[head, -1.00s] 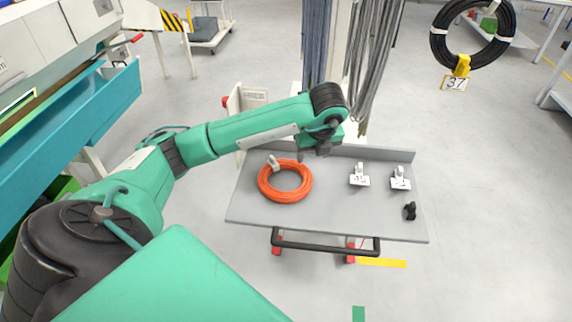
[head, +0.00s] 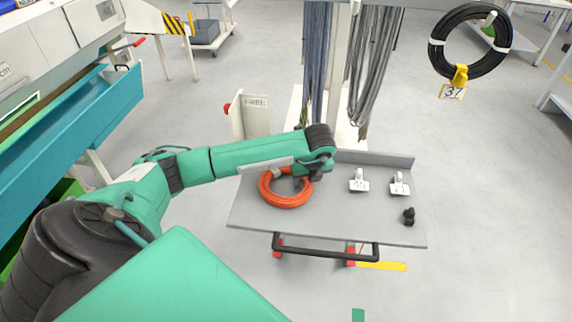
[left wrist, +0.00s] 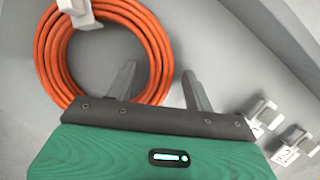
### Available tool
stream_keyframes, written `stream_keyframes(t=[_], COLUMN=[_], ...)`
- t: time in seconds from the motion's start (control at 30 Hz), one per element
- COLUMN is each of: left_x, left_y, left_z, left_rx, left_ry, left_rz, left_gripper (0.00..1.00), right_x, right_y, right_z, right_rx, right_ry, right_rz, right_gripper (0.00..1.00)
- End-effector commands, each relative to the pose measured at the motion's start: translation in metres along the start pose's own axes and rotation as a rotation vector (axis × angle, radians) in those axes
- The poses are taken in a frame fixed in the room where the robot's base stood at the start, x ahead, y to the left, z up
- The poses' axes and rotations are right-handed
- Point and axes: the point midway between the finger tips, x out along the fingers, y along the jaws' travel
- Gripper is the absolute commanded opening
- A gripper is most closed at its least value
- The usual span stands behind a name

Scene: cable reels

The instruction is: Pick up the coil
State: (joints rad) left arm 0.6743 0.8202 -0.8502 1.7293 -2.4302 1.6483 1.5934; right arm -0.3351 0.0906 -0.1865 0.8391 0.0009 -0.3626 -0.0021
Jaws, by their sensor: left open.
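The orange coil (head: 287,201) lies flat on the grey cart top (head: 330,222), toward its left side. It also shows in the left wrist view (left wrist: 48,55), with a white clip (left wrist: 76,12) on its far rim. My left gripper (left wrist: 160,76) is open and empty, its two grey fingers apart. In the wrist view the left finger overlaps the coil's near right part, and the right finger is outside the ring. In the head view the gripper is above the coil's right edge, and the arm hides the coil's upper part. My right gripper is not in view.
Two white clips (head: 359,181) (head: 399,184) and a small black object (head: 409,216) stand on the right of the cart top. A raised back edge (head: 385,159) and hanging cables (head: 372,70) are behind. A black coil (head: 437,45) hangs at upper right. The cart's front is clear.

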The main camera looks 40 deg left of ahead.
Motion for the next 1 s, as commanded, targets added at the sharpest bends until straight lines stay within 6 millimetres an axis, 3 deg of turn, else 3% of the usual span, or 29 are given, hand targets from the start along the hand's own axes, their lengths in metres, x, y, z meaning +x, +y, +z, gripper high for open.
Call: stream_keyframes(t=[0.07, 0.3, 0.77, 1.0], left_x=[0.000, 0.000, -0.006, -0.040], left_y=[0.000, 0.000, -0.001, -0.002], left_z=[0.000, 0.000, 0.002, 0.013], left_rx=[0.000, 0.000, -0.001, -0.001], left_ry=[0.000, 0.000, -0.001, -0.004], left_rz=[0.000, 0.000, -0.002, -0.006], left_gripper=[0.49, 0.02, 0.00, 0.00], right_x=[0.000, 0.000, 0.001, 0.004], right_y=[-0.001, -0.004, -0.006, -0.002], right_z=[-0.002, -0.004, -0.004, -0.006], right_rx=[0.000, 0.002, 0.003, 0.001], right_ry=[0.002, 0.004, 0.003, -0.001], right_rz=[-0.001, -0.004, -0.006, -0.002], right_gripper=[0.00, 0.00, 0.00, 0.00])
